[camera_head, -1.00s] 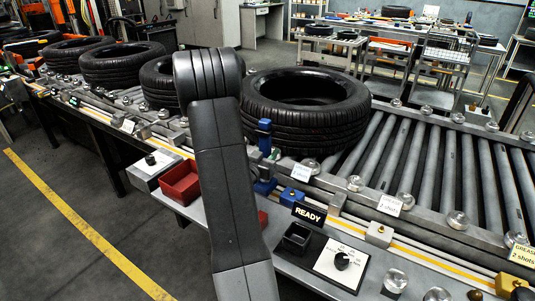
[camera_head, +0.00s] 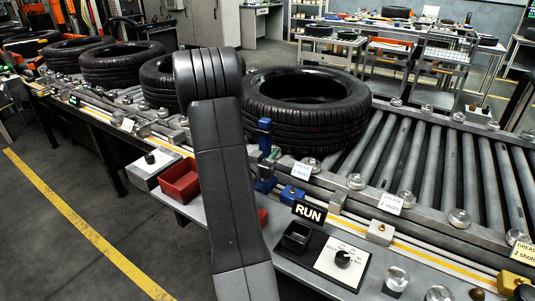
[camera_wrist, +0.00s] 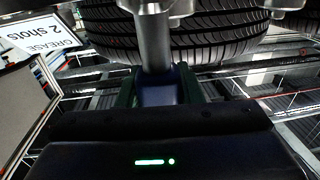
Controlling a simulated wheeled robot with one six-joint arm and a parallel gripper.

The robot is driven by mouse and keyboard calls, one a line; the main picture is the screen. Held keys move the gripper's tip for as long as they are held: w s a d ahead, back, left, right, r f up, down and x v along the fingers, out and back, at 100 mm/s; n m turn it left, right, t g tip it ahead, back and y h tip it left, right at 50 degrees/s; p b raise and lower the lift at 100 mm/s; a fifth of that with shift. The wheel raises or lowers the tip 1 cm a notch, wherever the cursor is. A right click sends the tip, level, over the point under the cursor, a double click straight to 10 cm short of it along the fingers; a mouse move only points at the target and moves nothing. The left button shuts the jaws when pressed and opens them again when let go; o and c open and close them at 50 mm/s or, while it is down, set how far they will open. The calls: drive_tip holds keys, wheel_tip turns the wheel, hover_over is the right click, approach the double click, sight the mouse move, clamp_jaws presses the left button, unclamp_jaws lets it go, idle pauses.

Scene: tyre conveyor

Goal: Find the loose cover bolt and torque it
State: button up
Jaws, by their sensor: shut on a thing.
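In the wrist view my gripper (camera_wrist: 160,84) has dark green fingers on either side of a blue tool (camera_wrist: 163,92) and is shut on it. A grey metal shaft (camera_wrist: 154,45) extends from the tool to a silver rounded part at the top edge. In the head view the blue tool (camera_head: 265,186) shows beside the rail, right of my arm, which hides most of the gripper. Several silver round-headed bolts or caps (camera_head: 356,181) line the conveyor rail. I cannot tell which bolt is loose. A display (camera_head: 309,212) reads "RUN".
A black tyre (camera_head: 305,125) lies on the rollers (camera_head: 450,170) just behind the tool. A red bin (camera_head: 180,183) stands left of my arm. White tags (camera_head: 391,203) hang on the rail.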

idle(0.3)
drive_tip(key=shift+r+p, duration=2.15)
drive_tip(key=shift+r, duration=1.35)
drive_tip(key=shift+d+f, duration=0.1)
